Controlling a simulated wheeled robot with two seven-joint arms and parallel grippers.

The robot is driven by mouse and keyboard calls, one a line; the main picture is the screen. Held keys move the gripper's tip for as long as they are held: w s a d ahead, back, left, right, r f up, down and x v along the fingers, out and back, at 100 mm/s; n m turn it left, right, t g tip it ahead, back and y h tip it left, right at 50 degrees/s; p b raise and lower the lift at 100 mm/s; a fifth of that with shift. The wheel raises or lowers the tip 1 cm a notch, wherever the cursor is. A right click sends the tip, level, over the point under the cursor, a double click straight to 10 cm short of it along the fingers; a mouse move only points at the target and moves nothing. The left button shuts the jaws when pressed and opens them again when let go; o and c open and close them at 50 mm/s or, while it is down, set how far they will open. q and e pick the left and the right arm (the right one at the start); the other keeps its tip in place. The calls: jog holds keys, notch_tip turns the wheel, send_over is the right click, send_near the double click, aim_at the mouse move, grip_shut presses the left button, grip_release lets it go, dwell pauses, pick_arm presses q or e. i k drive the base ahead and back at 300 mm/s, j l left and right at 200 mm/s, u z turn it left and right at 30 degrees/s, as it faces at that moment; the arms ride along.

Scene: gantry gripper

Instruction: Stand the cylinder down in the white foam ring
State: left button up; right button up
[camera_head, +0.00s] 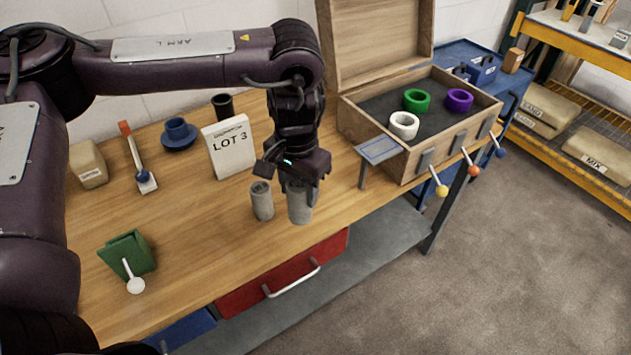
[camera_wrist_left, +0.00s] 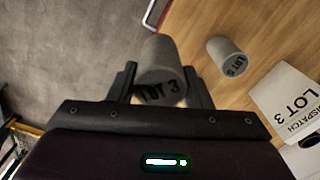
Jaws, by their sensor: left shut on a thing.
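My left gripper (camera_head: 297,183) is shut on a grey cylinder (camera_head: 299,207), which it holds upright near the front edge of the wooden bench. In the left wrist view the held cylinder (camera_wrist_left: 161,72) sits between the two fingers (camera_wrist_left: 160,85) and reads LOT 3. A second grey cylinder (camera_head: 262,201) stands just left of it; the left wrist view shows it too (camera_wrist_left: 227,57). The white foam ring (camera_head: 404,125) lies in the open wooden case at the right, with the green ring (camera_head: 416,100) and purple ring (camera_head: 459,100) behind it. My right gripper is out of view.
A white LOT 3 card (camera_head: 228,147) stands behind the cylinders. A small grey-blue plate (camera_head: 379,149) on a post stands at the case's left front. Levers with coloured knobs (camera_head: 441,190) stick out from its front. A green holder (camera_head: 128,256) stands at the left front.

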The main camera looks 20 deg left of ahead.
aim_at(408, 122)
jog(key=l+u, duration=0.15)
jog(key=u, duration=0.2)
jog(key=l+u, duration=0.2)
jog(key=u, duration=0.15)
jog(key=i+l+u, duration=0.1)
jog(key=l+u, duration=0.15)
jog(key=l, duration=0.95)
jog(key=l+u, duration=0.3)
jog(key=l, duration=0.9)
